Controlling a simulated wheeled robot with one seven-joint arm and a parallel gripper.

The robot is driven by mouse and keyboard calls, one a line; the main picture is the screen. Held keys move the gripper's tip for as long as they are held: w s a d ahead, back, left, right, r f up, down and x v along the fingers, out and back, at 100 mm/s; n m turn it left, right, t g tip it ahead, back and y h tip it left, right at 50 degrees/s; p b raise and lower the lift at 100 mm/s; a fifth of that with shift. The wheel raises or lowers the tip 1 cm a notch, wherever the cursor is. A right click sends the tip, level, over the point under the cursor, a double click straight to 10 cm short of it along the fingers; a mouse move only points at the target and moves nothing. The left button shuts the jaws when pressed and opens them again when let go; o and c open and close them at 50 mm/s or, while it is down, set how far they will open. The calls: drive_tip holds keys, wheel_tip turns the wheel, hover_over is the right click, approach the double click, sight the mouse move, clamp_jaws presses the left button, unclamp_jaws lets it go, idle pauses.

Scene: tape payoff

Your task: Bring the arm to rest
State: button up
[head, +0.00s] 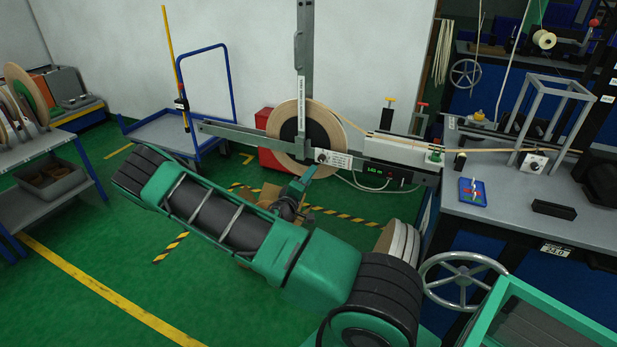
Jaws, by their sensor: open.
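My green and black arm stretches across the lower middle of the head view, with its elbow out to the left. My gripper (308,174) shows small behind the upper link, at the lower edge of the tape reel (278,122). It is open, and I see nothing held in it. Whether it touches the reel or its grey cross-arm (240,133) cannot be told. The reel is upright on the payoff stand (303,40), and a tan tape runs from it to the right. Part of my forearm is hidden by the upper link.
A workbench (500,207) with a metal frame and a blue pad stands at right. A handwheel (463,280) is at lower right. A blue cart (160,132) stands behind, and a grey shelf (50,150) at left. Green floor is open at lower left.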

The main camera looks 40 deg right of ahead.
idle(0.5)
drive_tip(key=s+r+m+g+y, duration=0.3)
drive_tip(key=s+m+g, duration=0.2)
drive_tip(key=s, duration=0.3)
drive_tip(key=s+r+m+g+y, duration=0.2)
drive_tip(key=s+m+g+y, duration=0.15)
drive_tip(key=s, duration=0.45)
drive_tip(key=s+a+r+t+y, duration=0.1)
drive_tip(key=s+a+r+y, duration=0.4)
drive_tip(key=a, duration=0.5)
drive_tip(key=s+a+r+n+t+y, duration=0.1)
drive_tip(key=s+a+r+y, duration=0.4)
drive_tip(key=s+a+r, duration=0.3)
drive_tip(key=s+a, duration=0.3)
drive_tip(key=shift+r, duration=0.4)
